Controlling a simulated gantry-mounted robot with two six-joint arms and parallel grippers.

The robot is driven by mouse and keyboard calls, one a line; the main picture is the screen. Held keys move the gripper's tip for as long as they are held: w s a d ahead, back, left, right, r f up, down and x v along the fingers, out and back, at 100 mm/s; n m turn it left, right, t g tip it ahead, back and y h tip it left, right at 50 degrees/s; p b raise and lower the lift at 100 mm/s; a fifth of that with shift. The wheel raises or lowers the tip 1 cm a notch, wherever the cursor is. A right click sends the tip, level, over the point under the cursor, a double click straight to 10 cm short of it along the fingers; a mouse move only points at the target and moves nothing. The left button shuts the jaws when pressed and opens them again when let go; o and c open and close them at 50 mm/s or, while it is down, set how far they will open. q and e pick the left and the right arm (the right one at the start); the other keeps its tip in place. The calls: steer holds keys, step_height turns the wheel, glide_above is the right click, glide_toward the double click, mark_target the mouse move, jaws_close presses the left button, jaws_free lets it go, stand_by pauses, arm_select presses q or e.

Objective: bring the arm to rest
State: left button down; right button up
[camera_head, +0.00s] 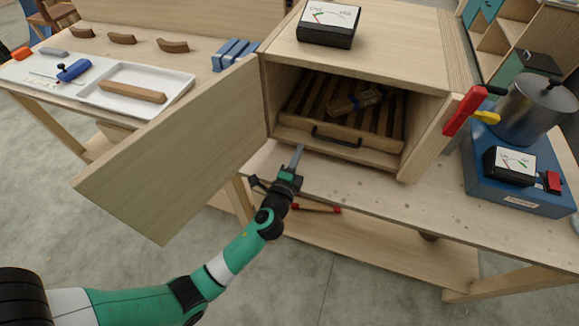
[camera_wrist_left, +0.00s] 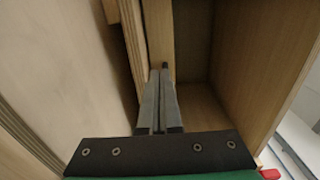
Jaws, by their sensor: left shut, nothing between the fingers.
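My left arm, green and white, reaches in from the lower left in the head view. Its gripper (camera_head: 298,158) is shut and empty, just in front of the open wooden cabinet's lower front edge. In the left wrist view the two grey fingers (camera_wrist_left: 160,95) lie together, pointing toward wooden boards. From these frames I cannot tell whether the fingertips touch the wood. My right gripper does not show.
The cabinet's (camera_head: 420,50) door (camera_head: 170,150) stands open to the left, beside my arm. Inside is a slatted rack (camera_head: 340,138) with a dark handle and a wooden piece (camera_head: 355,103). A blue unit (camera_head: 515,190) with a metal pot (camera_head: 535,110) stands at right. A white tray (camera_head: 170,100) lies at left.

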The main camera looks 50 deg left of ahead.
arm_select(q)
steer(key=v, duration=0.6)
steer(key=shift+s+d+r+p, duration=0.15)
steer(key=shift+s+r+p, duration=0.05)
steer(key=shift+r+p, duration=0.1)
steer(key=shift+f, duration=0.1)
